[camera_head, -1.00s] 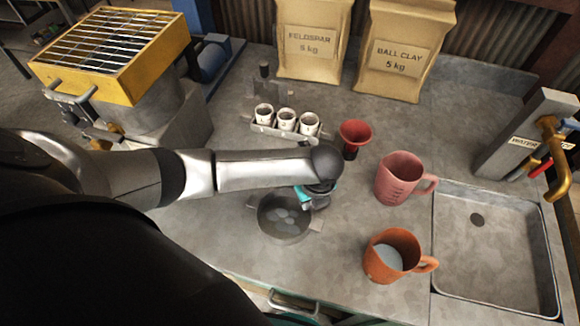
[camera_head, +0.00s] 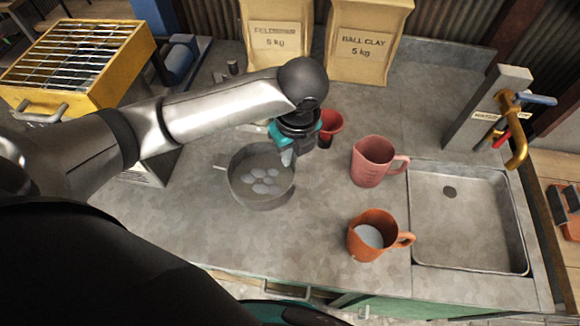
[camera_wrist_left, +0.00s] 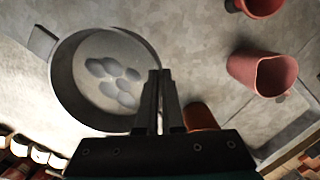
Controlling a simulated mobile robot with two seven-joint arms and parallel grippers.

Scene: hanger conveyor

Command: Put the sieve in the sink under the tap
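The sieve (camera_head: 238,192) is a round grey metal pan with side lugs and several pale oval patches inside. It appears raised above the counter, left of the mugs. My left gripper (camera_head: 288,157) is at its back right rim. In the left wrist view the two fingers (camera_wrist_left: 160,100) are close together at the rim of the sieve (camera_wrist_left: 62,85); the lug between them is hidden. My right gripper does not show.
A pink mug (camera_head: 372,165) and an orange mug (camera_head: 360,247) with pale contents stand between sieve and sink. A red funnel-shaped cup (camera_head: 330,124) stands behind the gripper. Clay bags (camera_head: 368,45) and a yellow-topped machine (camera_head: 95,85) are at the back. The front counter is clear.

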